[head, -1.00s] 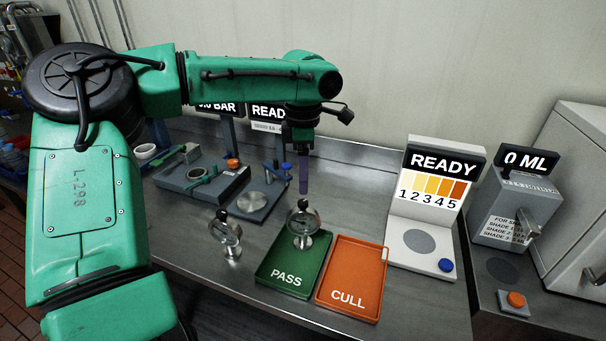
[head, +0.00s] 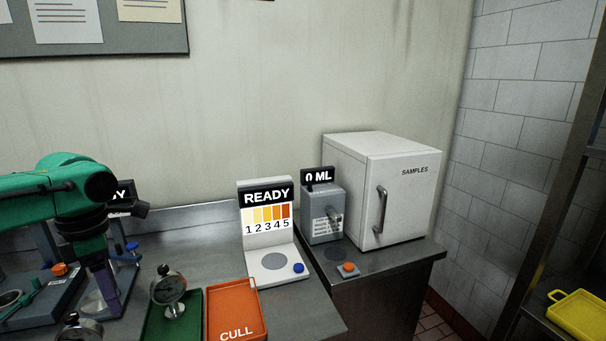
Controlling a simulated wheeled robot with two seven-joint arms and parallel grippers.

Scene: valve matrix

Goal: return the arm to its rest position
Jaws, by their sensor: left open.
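My left arm (head: 50,196) comes in from the left edge in the head view, bent down at its end. My left gripper (head: 107,300) points down over the bench, open with nothing seen between its fingers. It is left of a round metal gauge valve (head: 168,290) and apart from it in the picture. That valve stands upright in the green tray (head: 154,332). A second valve (head: 76,328) is cut off by the bottom edge, left of the tray. My right gripper is out of view.
An orange CULL tray (head: 234,308) lies beside the green one. Behind are a READY shade stand (head: 265,240), a 0 ML dispenser (head: 324,215) and a white SAMPLES cabinet (head: 405,195). A yellow tray (head: 580,312) is at far right. Devices crowd the bench at left.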

